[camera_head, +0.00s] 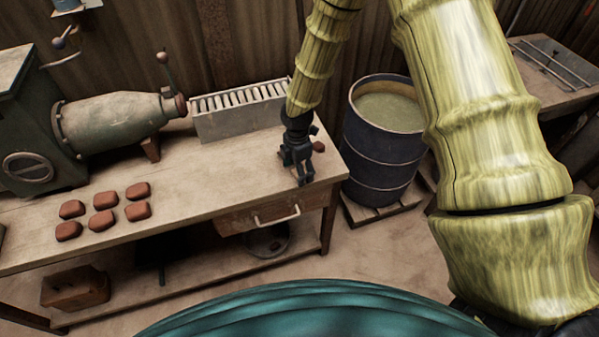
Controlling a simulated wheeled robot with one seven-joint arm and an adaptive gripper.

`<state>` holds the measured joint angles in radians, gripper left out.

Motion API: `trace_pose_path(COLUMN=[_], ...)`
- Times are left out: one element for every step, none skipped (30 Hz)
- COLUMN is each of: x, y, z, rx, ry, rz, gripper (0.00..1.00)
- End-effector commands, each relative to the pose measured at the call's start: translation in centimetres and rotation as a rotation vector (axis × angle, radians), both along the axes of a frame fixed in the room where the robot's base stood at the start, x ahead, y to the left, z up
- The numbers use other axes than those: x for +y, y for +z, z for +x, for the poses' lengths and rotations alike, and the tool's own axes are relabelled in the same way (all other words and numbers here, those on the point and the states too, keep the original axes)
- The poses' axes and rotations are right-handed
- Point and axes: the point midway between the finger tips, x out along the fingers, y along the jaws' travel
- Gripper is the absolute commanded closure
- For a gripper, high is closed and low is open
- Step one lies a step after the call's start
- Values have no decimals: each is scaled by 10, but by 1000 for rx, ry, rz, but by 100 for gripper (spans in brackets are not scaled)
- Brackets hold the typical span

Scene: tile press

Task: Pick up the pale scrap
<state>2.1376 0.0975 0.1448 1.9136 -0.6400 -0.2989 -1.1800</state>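I cannot make out a pale scrap anywhere in this view. My gripper (299,180) points down at the right end of the wooden workbench (225,178), close to its front edge and above the drawer. The gripper is dark and small here, so I cannot tell whether its fingers are open or shut, or whether anything is between them. The bench top right under the fingers is partly hidden by the gripper.
A small reddish-brown piece (318,146) lies just behind my gripper. Several reddish-brown tiles (103,200) lie at the left. A green press machine (115,122) and a slatted rack (240,116) line the back. A blue drum (380,145) stands right of the bench.

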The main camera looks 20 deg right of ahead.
Motion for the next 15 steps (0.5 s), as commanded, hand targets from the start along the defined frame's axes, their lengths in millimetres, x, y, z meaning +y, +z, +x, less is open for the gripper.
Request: trace_pose_path(x=[0,0,0,0,0,0,0,0,0,0,0,0,0,0,0], y=[0,0,0,0,0,0,0,0,0,0,0,0,0,0,0], z=[0,0,0,0,0,0,0,0,0,0,0,0,0,0,0], rx=[0,0,0,0,0,0,0,0,0,0,0,0,0,0,0], ry=[0,0,0,0,0,0,0,0,0,0,0,0,0,0,0], rz=[0,0,0,0,0,0,0,0,0,0,0,0,0,0,0], gripper=[28,28,35,41,46,53,59,64,72,77,77,77,77,77,77])
